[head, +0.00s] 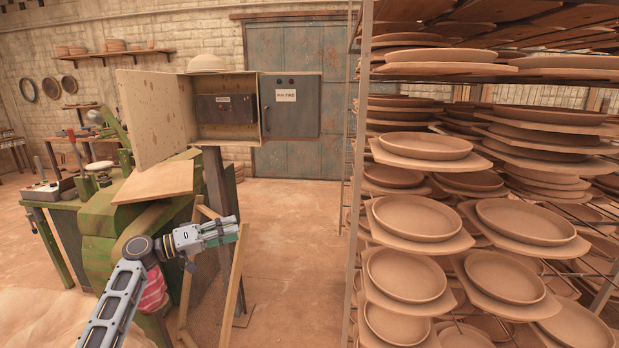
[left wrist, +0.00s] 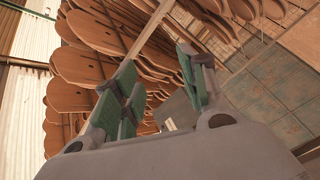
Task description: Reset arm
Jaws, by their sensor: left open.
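My left gripper (head: 228,232) is raised in front of the green machine in the head view, pointing right toward the drying rack. In the left wrist view its two green-padded fingers (left wrist: 160,90) stand apart with nothing between them. The left arm comes in from the bottom left. My right gripper is in neither view.
A tall rack holds many clay plates (head: 407,275) on boards at the right. A green machine (head: 110,240) and an open grey control box (head: 291,105) on a post stand at the left. Wooden bars lean behind my gripper. The floor (head: 295,215) between box and rack is clear.

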